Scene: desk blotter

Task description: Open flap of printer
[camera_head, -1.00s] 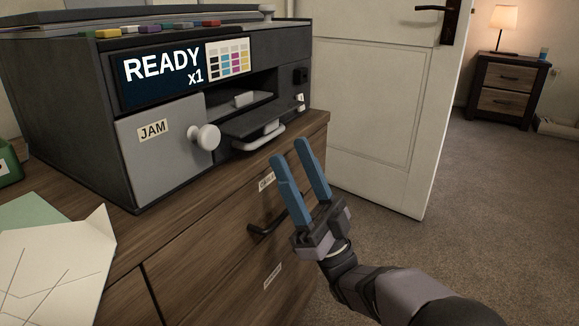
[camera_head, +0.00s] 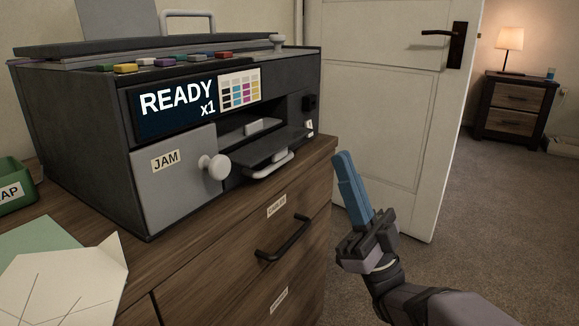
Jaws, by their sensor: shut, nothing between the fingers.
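The dark grey printer (camera_head: 80,140) stands on a wooden cabinet, its screen (camera_head: 176,98) reading "READY x1". On its front left is a light grey flap (camera_head: 175,190) labelled "JAM", with a round white knob (camera_head: 215,167); the flap looks shut. A lid with a pale handle (camera_head: 187,15) lies on top of the printer. My gripper (camera_head: 346,160) is shut and empty, with blue fingers pointing up. In the picture it is to the right of the printer and the cabinet's corner, apart from the knob.
An output tray (camera_head: 262,148) with a white handle (camera_head: 268,165) sticks out right of the flap. The cabinet (camera_head: 235,255) has a drawer with a dark handle (camera_head: 283,238). Papers (camera_head: 62,280) and a green bin (camera_head: 14,188) are at left. A white door (camera_head: 385,110) stands behind my gripper.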

